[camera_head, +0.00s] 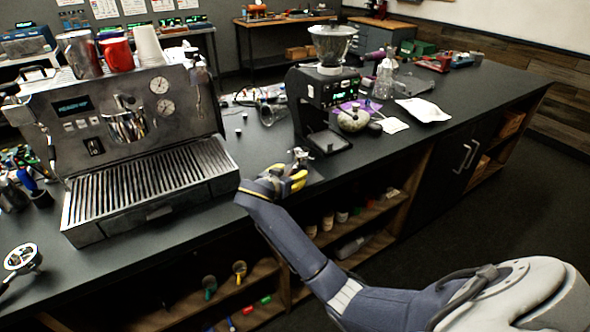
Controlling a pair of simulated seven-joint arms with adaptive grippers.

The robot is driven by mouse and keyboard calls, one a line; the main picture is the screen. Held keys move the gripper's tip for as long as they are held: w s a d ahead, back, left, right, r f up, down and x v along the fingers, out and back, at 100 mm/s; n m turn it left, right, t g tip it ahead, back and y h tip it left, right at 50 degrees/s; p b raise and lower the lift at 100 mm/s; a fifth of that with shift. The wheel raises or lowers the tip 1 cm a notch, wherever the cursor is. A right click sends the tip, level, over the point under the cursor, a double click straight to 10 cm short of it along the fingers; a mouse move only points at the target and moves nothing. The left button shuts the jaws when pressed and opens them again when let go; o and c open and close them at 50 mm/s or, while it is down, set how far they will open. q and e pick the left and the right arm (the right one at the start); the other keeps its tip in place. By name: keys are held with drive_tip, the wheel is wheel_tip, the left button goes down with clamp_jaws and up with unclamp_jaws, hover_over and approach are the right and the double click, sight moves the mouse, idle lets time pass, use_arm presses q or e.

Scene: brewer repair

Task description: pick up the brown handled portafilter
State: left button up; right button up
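A portafilter (21,257) with a round metal basket lies on the counter at the lower left edge. Its handle runs out toward the picture's edge, and I cannot make out the handle's colour. My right gripper (288,178), with yellow on its fingers, is low over the counter's front edge, right of the espresso machine. A small shiny metal piece (300,156) shows just beyond its fingertips. I cannot tell what that piece is, or whether the fingers are closed on it. No brown handle is clearly visible. My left gripper is not in view.
The espresso machine (137,133) stands left on the black counter, with cups on top. A grinder (327,95) stands behind my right gripper. A glass bottle (384,77), a white tray (424,110) and small parts lie farther right. Open shelves are below.

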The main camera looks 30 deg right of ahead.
sight(290, 172)
clamp_jaws()
drive_tip(key=shift+r, duration=0.2)
idle(0.4)
wheel_tip(290, 172, up, 20)
idle(0.6)
drive_tip(key=shift+f, duration=0.1)
drive_tip(key=c, duration=0.9)
unclamp_jaws()
clamp_jaws()
